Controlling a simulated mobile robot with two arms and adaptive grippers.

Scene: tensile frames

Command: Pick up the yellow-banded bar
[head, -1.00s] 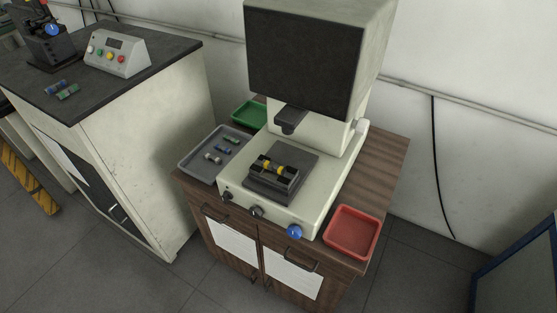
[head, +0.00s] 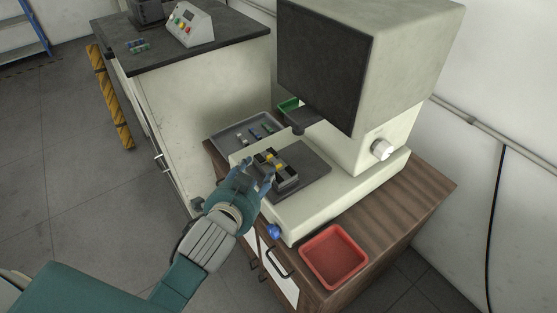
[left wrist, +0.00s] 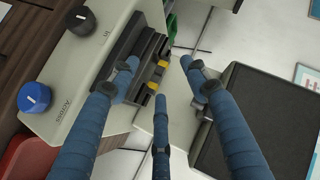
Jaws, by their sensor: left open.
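The yellow-banded bar (head: 279,167) lies in a dark fixture on the stage of the cream-coloured machine (head: 360,180). Two yellow bands show on it, and the rest looks dark. In the left wrist view the bar (left wrist: 153,86) is ahead of the fingertips. My left gripper (head: 257,172) has come in from the left, at the near left side of the fixture. In the left wrist view its blue fingers (left wrist: 158,70) are spread open and hold nothing. I cannot tell whether any finger touches the bar. My right gripper is not in view.
A grey tray (head: 226,143) with several small bars is left of the stage. A red tray (head: 335,286) stands at the front right and a green tray (head: 288,105) behind. The machine's dark-fronted upper housing (head: 325,65) overhangs the back. Knobs (head: 274,231) stick out in front.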

